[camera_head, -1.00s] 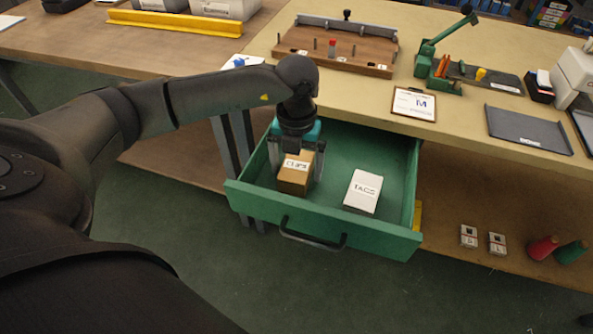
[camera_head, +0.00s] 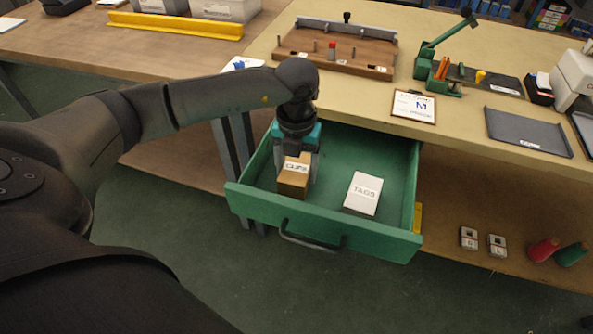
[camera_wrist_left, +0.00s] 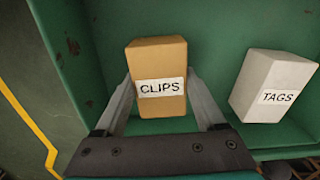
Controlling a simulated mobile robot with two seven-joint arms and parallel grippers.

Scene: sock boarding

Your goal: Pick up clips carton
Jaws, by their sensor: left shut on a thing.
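The brown clips carton (camera_head: 294,177) is in the left part of the open green drawer (camera_head: 355,237). In the left wrist view the carton (camera_wrist_left: 158,62) shows its CLIPS label, and a finger of my left gripper (camera_wrist_left: 160,105) lies along each side of it. In the head view my left gripper (camera_head: 298,158) points down at the carton and is shut on it. Whether the carton touches the drawer floor I cannot tell. My right gripper is not in view.
A white tags carton (camera_head: 363,193) stands to the right in the same drawer, apart from the clips carton. The drawer walls surround both, and the tabletop (camera_head: 350,105) overhangs the back. A clipboard (camera_head: 413,106) lies on the table near its edge.

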